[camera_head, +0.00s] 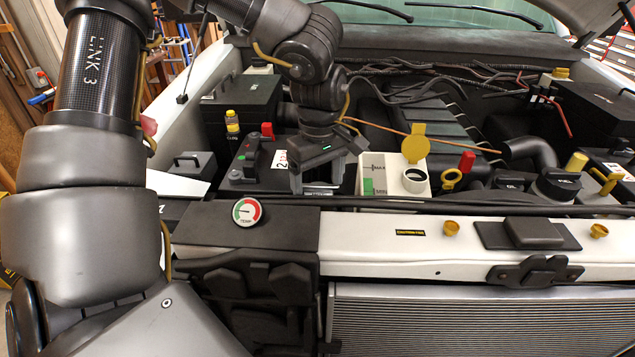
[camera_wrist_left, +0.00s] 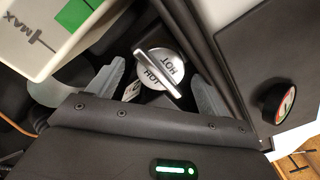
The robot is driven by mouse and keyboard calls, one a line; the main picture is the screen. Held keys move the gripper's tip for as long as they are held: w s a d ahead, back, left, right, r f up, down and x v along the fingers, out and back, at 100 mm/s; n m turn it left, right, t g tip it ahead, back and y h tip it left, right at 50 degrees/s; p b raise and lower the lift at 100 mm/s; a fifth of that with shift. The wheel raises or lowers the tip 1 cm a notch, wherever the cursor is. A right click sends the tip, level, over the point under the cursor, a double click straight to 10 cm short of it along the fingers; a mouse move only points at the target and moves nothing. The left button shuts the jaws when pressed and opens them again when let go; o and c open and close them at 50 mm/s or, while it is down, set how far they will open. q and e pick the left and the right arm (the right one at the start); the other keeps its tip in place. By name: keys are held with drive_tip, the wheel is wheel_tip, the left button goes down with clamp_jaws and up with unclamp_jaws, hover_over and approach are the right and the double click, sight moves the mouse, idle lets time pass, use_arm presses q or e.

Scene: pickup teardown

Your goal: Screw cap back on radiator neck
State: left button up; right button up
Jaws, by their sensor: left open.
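My left gripper (camera_head: 318,183) points down into the engine bay, just behind the front crossmember and left of the white reservoir. It is open. In the left wrist view, a round silver cap (camera_wrist_left: 171,63) marked HOT, with a raised bar across its top, lies between the two spread fingers. Gaps show between the cap and both fingers. The radiator neck is not visible, and I cannot tell whether the cap sits on it. In the head view the gripper mostly hides the cap. My right gripper is not in view.
The white reservoir (camera_head: 375,170), with an open mouth and raised yellow lid (camera_head: 416,143), stands close right of the gripper. A black battery (camera_head: 252,178) is to the left. A temperature gauge (camera_head: 247,212) sits in front. The radiator (camera_head: 480,320) is below the crossmember (camera_head: 375,235).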

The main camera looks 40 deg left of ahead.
sight(318, 184)
use_arm(q)
wheel_tip(318, 184, up, 10)
drive_tip(key=shift+r+b, duration=0.25)
drive_tip(key=shift+b, duration=0.1)
